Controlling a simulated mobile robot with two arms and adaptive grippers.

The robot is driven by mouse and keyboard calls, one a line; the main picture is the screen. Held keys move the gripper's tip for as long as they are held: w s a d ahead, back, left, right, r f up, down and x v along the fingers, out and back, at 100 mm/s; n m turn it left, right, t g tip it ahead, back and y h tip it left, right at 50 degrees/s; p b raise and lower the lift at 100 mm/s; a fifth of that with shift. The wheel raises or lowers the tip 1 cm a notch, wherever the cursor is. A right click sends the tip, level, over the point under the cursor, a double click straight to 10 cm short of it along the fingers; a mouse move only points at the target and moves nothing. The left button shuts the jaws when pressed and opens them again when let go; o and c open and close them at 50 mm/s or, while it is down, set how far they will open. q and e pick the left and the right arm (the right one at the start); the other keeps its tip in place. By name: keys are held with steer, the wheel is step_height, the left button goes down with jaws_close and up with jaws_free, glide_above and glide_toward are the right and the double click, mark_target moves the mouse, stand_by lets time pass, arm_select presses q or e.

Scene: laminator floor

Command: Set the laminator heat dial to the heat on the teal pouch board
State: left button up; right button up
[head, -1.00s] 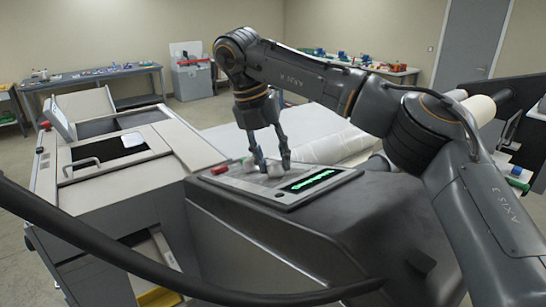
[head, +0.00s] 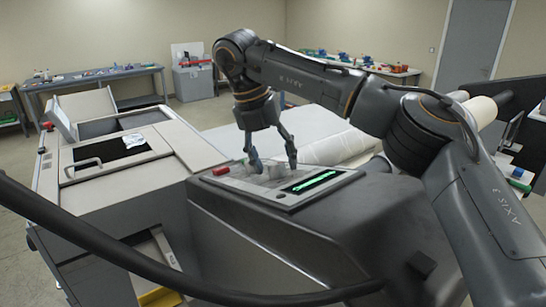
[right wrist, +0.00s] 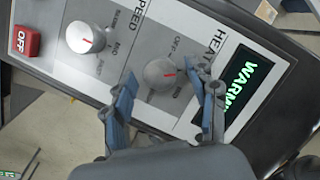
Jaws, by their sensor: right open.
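The laminator's grey control panel shows in the right wrist view. The heat dial (right wrist: 158,75) is a round grey knob with a short red mark pointing right in the picture; its scale print is partly hidden and too small to read surely. My right gripper (head: 272,163) is above the panel, pointing down and open. In the right wrist view its two fingers (right wrist: 168,92) stand apart on either side of the heat dial; I cannot tell whether they touch it. I cannot make out a teal pouch board. My left gripper is not in view.
A similar speed dial (right wrist: 86,38) sits left of the heat dial, with a red OFF button (right wrist: 27,41) beyond it. A lit green display (right wrist: 248,82) reading "WARM..." lies just right of the gripper. A pale machine with a handled lid (head: 75,170) stands at left.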

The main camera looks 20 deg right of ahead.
steer(key=v, duration=1.2)
stand_by(0.3)
